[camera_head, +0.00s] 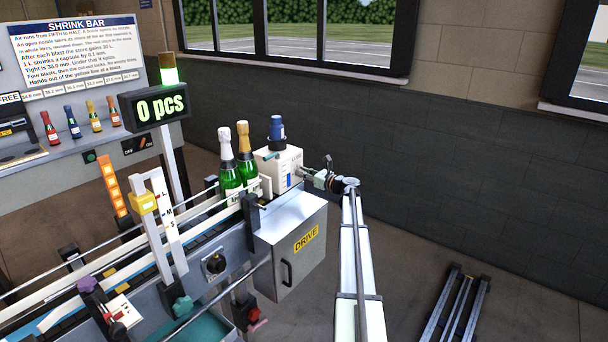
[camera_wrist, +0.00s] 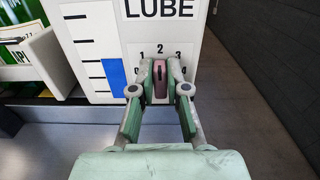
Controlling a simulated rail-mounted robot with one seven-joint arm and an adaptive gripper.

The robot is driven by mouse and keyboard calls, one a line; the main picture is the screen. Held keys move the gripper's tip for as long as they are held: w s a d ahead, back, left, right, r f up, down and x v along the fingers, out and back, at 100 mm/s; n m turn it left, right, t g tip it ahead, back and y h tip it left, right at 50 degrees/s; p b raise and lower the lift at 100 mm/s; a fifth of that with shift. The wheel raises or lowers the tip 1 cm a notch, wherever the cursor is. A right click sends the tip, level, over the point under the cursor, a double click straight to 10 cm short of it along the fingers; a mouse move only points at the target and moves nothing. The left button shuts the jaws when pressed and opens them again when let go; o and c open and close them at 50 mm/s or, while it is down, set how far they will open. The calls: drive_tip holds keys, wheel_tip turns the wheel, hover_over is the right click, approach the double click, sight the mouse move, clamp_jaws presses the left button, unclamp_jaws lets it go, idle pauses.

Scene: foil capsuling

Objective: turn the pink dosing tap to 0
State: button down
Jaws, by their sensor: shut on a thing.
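The pink dosing tap (camera_wrist: 159,80) is on the front of the white LUBE box (camera_wrist: 95,18) in the wrist view. It stands about upright below a scale whose digits 1, 2 and 3 show above it; the side marks are partly hidden by my fingers. My gripper (camera_wrist: 160,92) is shut on the tap, with a finger on each side. In the head view the white box (camera_head: 285,166) stands at the end of the conveyor, and my gripper (camera_head: 322,181) is against its right side. The tap cannot be made out there.
Two green bottles (camera_head: 229,178) stand left of the box. The grey DRIVE cabinet (camera_head: 290,245) is below it. The counter sign (camera_head: 155,107) reads 0 pcs. A dark rack (camera_head: 455,305) lies on the floor at the right. The floor between is clear.

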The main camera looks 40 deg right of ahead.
drive_tip(key=shift+f+b, duration=0.15)
drive_tip(key=shift+b, duration=0.15)
drive_tip(key=n+b, duration=0.6)
drive_tip(key=b, duration=0.1)
drive_tip(key=n+b, duration=0.5)
drive_tip(key=b, duration=0.3)
drive_tip(key=a+f+n+b, duration=0.1)
drive_tip(key=n+b, duration=0.5)
drive_tip(key=b, duration=0.2)
drive_tip(key=shift+s+a+n, duration=0.1)
drive_tip(key=shift+n, duration=0.2)
drive_tip(key=c, duration=1.2)
unclamp_jaws()
drive_tip(key=shift+o, duration=0.2)
